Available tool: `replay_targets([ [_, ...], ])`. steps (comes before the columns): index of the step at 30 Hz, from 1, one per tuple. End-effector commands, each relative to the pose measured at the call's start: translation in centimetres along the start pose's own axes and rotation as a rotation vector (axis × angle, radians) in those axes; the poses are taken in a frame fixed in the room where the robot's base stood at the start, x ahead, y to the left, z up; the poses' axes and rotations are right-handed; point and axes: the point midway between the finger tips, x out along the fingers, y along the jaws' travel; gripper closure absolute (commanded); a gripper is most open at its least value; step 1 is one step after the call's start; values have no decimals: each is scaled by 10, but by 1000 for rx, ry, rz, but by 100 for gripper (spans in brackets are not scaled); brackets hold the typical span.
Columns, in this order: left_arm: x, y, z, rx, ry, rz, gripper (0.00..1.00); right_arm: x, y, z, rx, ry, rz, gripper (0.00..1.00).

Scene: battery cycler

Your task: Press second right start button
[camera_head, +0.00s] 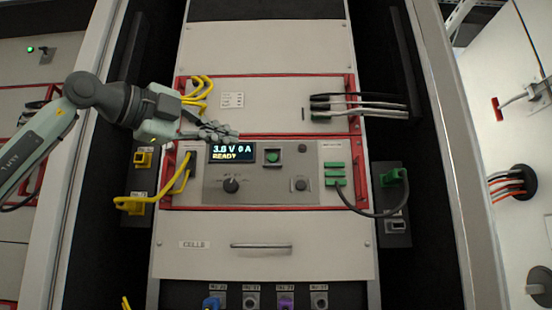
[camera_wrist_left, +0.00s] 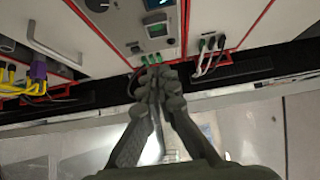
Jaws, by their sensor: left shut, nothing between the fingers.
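A square green button (camera_head: 272,156) sits in a dark frame on the grey control panel (camera_head: 250,190), right of a lit display (camera_head: 232,152) reading "3.8 V 0 A READY". The green button also shows in the left wrist view (camera_wrist_left: 157,30). I cannot read a start label on it. My left gripper (camera_head: 234,136) is shut and empty. In the head view it overlaps the display's top edge, up and left of the button. In the left wrist view its closed fingertips (camera_wrist_left: 157,72) appear below the button and in front of green connectors. My right gripper is not in view.
A black knob (camera_head: 231,185) and round buttons share the panel. Yellow cables (camera_head: 180,185) hang at the left; green plugs (camera_head: 335,174) with a dark cable sit at the right. A drawer handle (camera_head: 261,247) is below. Black and white leads (camera_head: 365,105) stick out above.

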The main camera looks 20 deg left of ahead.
Motion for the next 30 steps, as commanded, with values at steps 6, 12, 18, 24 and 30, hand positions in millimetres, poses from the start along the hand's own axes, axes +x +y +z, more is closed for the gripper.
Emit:
replay_targets([
  [6, -1, -1, 1, -1, -4, 0, 100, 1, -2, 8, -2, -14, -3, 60],
  [12, 2, -1, 0, 0, -3, 0, 100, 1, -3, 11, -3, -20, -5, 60],
  [18, 26, -2, 0, 0, -1, 2, 100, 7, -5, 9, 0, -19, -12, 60],
  [24, 69, -3, 0, 0, -1, 3, 100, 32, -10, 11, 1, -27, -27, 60],
  [30, 106, -4, 6, -3, -4, 2, 100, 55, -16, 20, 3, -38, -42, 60],
])
